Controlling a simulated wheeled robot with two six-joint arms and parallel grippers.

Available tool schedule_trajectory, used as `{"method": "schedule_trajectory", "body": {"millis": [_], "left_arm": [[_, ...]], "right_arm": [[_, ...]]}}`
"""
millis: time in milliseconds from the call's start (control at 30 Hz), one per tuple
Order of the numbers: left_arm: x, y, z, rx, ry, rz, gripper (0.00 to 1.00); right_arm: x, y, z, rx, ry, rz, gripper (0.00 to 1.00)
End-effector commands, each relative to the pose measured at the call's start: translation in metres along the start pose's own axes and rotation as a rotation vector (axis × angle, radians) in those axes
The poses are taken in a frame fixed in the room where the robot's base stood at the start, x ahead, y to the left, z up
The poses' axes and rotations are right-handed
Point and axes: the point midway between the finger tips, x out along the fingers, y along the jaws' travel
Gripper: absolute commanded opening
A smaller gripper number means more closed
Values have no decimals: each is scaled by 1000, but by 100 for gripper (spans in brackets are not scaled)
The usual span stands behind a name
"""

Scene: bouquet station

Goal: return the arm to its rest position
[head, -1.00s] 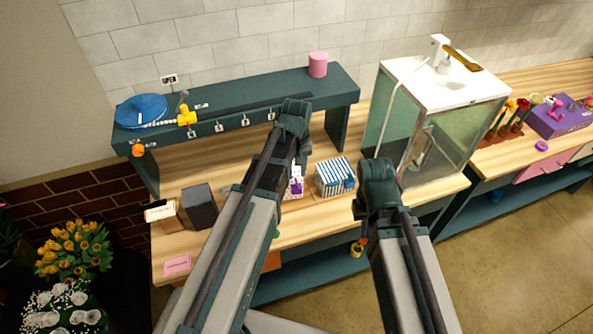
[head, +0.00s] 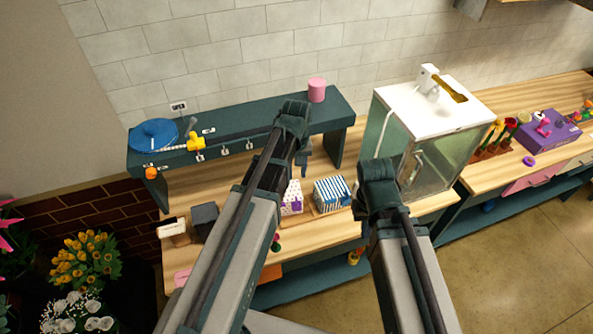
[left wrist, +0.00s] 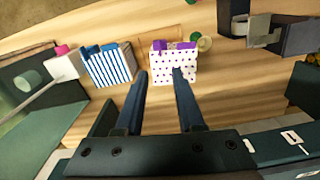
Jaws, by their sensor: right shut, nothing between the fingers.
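My left arm reaches up over the workbench (head: 225,187) in the head view. Its gripper (head: 303,160) is partly hidden behind the arm. In the left wrist view the left gripper (left wrist: 159,72) is open, its two fingers apart with nothing held between them. A white box with purple dots (left wrist: 174,65) lies beyond the fingertips. My right arm is folded at the right of the bench's front edge. Its gripper (head: 361,207) is mostly hidden by the arm, shut and empty.
A blue striped box (head: 332,194) stands beside the dotted box. A raised dark shelf (head: 240,143) carries a blue disc (head: 155,134) and a pink cylinder (head: 316,90). A glass tank (head: 432,138) stands right. Flower buckets stand at lower left.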

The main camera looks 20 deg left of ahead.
Motion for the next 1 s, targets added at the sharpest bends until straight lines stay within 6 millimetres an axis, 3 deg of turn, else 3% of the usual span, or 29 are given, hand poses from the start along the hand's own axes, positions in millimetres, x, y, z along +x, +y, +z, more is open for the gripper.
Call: {"method": "schedule_trajectory", "body": {"millis": [267, 367, 467, 700, 833, 1000], "left_arm": [[1, 0, 1, 2, 0, 0, 38], [14, 3, 10, 35, -1, -5, 38], [43, 11, 34, 125, -2, -16, 38], [124, 27, 112, 452, -8, -64, 38], [156, 31, 144, 605, -12, -85, 38], [179, 31, 170, 735, -16, -106, 38]], "right_arm": [[1, 0, 0, 0, 0, 0, 0], [14, -1, -1, -1, 0, 0, 0], [43, -4, -3, -2, 1, 1, 0], [124, -11, -8, -6, 2, 2, 0], [156, -14, -10, -8, 3, 3, 0], [179, -16, -12, -10, 3, 3, 0]]}}
